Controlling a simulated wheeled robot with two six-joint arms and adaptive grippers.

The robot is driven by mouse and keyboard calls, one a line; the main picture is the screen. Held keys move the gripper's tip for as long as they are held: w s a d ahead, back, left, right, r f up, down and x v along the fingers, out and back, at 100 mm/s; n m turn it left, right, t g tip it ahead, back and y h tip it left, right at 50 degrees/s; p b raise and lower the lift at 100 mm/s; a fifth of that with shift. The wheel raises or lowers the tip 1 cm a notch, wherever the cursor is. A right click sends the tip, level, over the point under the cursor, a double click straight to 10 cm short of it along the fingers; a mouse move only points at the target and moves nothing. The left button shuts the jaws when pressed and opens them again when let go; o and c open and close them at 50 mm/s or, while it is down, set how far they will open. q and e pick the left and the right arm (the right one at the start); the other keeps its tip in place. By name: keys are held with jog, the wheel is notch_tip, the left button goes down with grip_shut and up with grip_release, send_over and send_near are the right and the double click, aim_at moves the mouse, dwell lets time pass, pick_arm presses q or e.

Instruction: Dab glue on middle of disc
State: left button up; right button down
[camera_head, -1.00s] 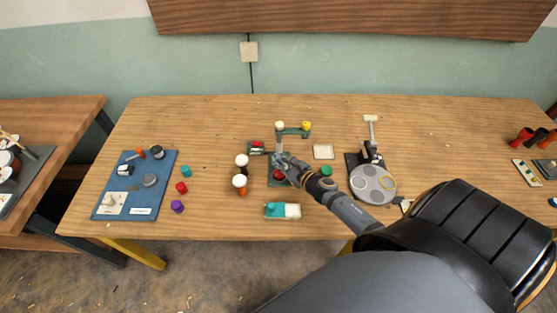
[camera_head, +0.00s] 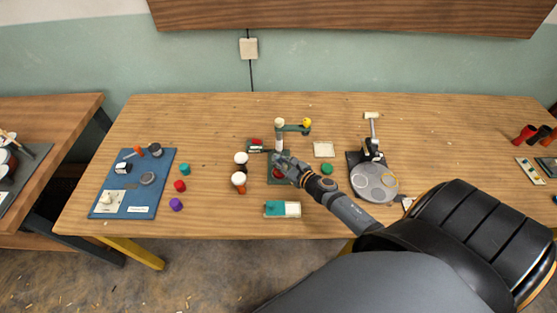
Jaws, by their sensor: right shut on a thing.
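My right gripper (camera_head: 280,159) is over the green fixture (camera_head: 292,128) in the middle of the table, close to its upright post. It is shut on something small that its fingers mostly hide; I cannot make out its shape. A dark red round piece (camera_head: 277,173), perhaps the disc, sits on the fixture's base just below the gripper and is partly covered by it. I cannot tell whether the held thing touches the red piece. My left gripper is out of view.
White-topped pieces (camera_head: 240,159) stand left of the fixture. A teal and white box (camera_head: 282,209) lies in front. A grey round plate device (camera_head: 374,183) stands to the right. A blue mat (camera_head: 134,184) with small parts lies at the left.

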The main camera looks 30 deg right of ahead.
jog(key=a, duration=0.1)
jog(key=a+p, duration=0.1)
jog(key=shift+w+a+r, duration=0.1)
jog(key=shift+w+a, duration=0.15)
jog(key=shift+a, duration=0.05)
jog(key=shift+w+a, duration=0.1)
jog(key=shift+a, duration=0.55)
jog(key=shift+f, duration=0.2)
jog(key=shift+s+d+f+b, duration=0.15)
jog(key=shift+d+b, duration=0.4)
jog(key=shift+d, duration=0.3)
jog(key=shift+s+d+b, duration=0.15)
jog(key=shift+d+b, duration=0.4)
jog(key=shift+d, duration=0.25)
jog(key=shift+s+d, duration=0.1)
jog(key=shift+d, duration=0.3)
notch_tip(320, 180, up, 6)
jog(key=p, duration=0.5)
jog(key=shift+r, duration=0.2)
